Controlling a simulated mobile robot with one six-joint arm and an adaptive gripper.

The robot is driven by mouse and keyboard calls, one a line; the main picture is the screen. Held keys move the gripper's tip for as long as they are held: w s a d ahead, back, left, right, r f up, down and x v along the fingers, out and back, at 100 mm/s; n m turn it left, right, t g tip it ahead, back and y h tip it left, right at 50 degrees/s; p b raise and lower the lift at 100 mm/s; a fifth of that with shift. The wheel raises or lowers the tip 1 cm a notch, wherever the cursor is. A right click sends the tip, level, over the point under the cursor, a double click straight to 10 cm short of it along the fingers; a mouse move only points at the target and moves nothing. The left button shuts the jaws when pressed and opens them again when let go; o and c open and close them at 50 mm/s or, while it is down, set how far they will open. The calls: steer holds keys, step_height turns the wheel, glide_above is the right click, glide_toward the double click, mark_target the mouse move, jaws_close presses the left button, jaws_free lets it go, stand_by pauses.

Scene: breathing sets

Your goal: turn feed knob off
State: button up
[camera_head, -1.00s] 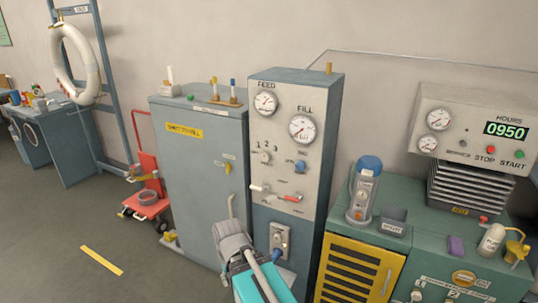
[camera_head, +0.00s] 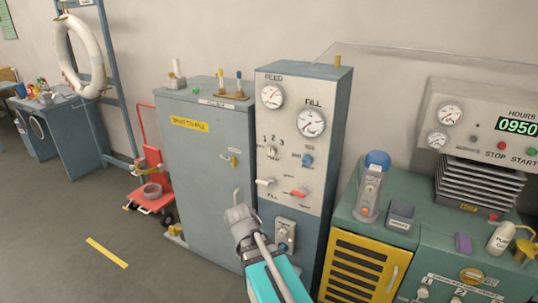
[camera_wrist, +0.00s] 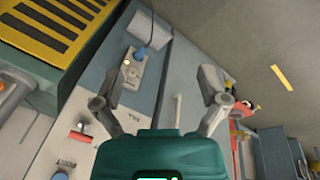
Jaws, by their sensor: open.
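The grey control column (camera_head: 290,175) carries a FEED gauge (camera_head: 272,96) and a FILL gauge (camera_head: 311,122). Below them are a small 1-2-3 selector knob (camera_head: 271,153) and a blue knob (camera_head: 307,160). A white lever (camera_head: 265,182) and a red lever (camera_head: 298,194) sit lower on the panel; the red lever also shows in the wrist view (camera_wrist: 82,136). The small labels are too blurred to tell which control is the feed knob. My gripper (camera_head: 238,212) is open in front of the neighbouring cabinet, below and left of the levers. In the wrist view, my gripper (camera_wrist: 160,78) shows nothing held.
The grey cabinet (camera_head: 200,165) stands left of the column, with a pale bar handle (camera_head: 236,196). A socket plate with a blue plug (camera_head: 284,238) is low on the column. A green bench (camera_head: 348,214) with a yellow vented door (camera_head: 355,270) stands at right.

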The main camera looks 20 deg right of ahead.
steer(key=w+d+r+m+t+h+b, duration=0.1)
steer(key=w+d+m+t+h, duration=0.1)
steer(key=w+d+m+h, duration=0.35)
steer(key=m+t+h+b, duration=0.4)
steer(key=m+t+h, duration=0.1)
steer(key=t+h, duration=0.25)
glide_toward(271, 151)
steer(key=s+a+y, duration=0.1)
steer(key=s+a, duration=0.2)
steer(key=shift+w+d+t, duration=0.15)
steer(key=shift+t, duration=0.1)
steer(key=x, duration=1.3)
steer(key=shift+w+d+r, duration=0.1)
steer(key=shift+w+d, duration=0.15)
steer(key=shift+d, duration=0.05)
